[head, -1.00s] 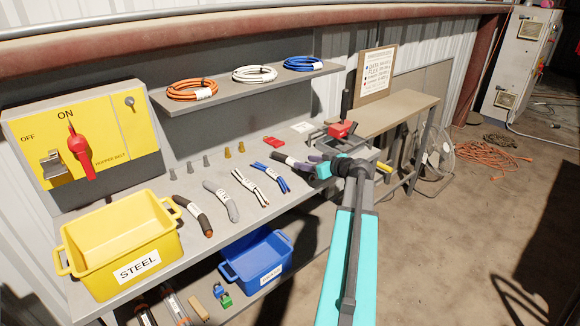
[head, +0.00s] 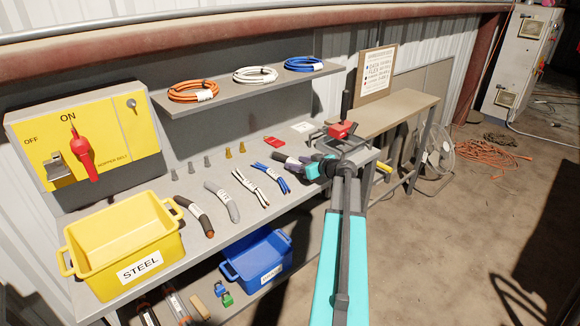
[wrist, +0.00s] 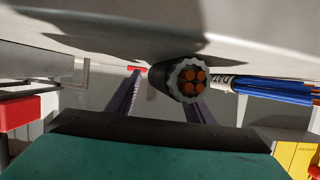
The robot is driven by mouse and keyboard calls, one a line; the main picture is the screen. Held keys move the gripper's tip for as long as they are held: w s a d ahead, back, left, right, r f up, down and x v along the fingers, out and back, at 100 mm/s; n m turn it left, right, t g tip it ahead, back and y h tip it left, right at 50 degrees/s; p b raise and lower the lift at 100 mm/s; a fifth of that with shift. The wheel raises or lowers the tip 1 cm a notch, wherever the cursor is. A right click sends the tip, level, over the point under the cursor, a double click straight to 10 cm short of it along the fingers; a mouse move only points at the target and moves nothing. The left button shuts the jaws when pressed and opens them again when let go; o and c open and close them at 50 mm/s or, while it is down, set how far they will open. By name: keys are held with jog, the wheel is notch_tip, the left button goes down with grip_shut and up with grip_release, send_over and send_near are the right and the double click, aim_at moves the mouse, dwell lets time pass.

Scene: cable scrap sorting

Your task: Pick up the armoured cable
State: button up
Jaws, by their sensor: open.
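The armoured cable (head: 284,159) is a short dark piece with a white label, lying on the bench at the right end of the row of cables. In the wrist view its cut end (wrist: 190,80) faces me, with several copper cores inside a grey toothed ring and a black sheath. My gripper (head: 303,167) is at the cable's right end in the head view. In the wrist view my open gripper (wrist: 160,95) has one dark finger left of the cable and the other partly hidden behind its end. I cannot tell whether either finger touches it.
A blue wire bundle (head: 271,177) lies just left of the cable, and it shows close by in the wrist view (wrist: 265,90). A vise with a red part (head: 341,130) stands behind my gripper. The yellow STEEL bin (head: 125,240) is far left, and a blue bin (head: 258,258) sits below.

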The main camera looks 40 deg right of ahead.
dwell(0.5)
grip_shut()
